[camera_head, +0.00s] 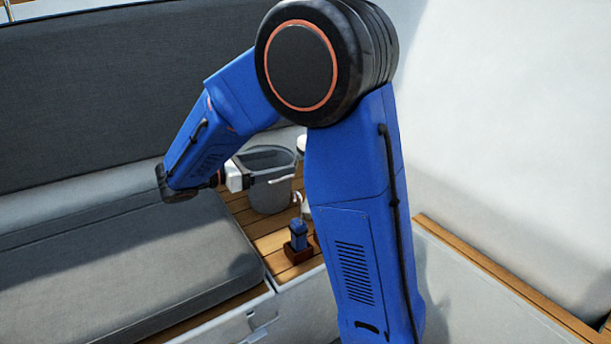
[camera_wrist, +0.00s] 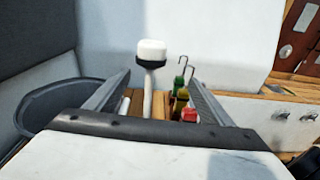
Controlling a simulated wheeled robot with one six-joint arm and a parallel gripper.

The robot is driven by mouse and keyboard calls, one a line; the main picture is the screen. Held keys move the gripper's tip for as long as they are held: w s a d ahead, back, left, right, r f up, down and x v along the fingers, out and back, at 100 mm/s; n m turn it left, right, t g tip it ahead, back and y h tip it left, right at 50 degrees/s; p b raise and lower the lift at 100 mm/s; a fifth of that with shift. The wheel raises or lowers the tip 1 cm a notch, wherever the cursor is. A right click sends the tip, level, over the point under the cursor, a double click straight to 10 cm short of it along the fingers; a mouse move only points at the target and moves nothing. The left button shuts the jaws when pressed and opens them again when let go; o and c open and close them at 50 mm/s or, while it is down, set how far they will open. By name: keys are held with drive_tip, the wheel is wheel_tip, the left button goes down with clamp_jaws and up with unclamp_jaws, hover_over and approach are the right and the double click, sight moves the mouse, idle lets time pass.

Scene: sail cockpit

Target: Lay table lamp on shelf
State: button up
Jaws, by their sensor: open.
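A lamp-like object with a white head (camera_wrist: 151,47), a black band and a thin pale stem stands upright in the wrist view. I take it to be the table lamp. My gripper (camera_wrist: 160,78) is open, with one finger on each side of the stem in the picture; I cannot tell how far beyond the fingertips the lamp is. In the head view my gripper (camera_head: 288,178) is in front of the bucket, and my arm hides most of what lies to its right. A slatted wooden surface (camera_head: 268,243), possibly the shelf, lies below.
A grey bucket (camera_head: 270,195) stands on the slats; its rim shows in the wrist view (camera_wrist: 60,95). A blue item (camera_head: 298,234) sits in a red-brown holder (camera_head: 299,254). Green and red items with hooks stand right of the lamp. A grey cushioned bench (camera_head: 120,265) is at left.

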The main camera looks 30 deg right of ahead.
drive_tip(key=w+d, duration=0.2)
drive_tip(key=d, duration=1.4)
drive_tip(key=shift+w+d+f+n+h, duration=0.2)
drive_tip(key=shift+f+n+h, duration=0.1)
clamp_jaws()
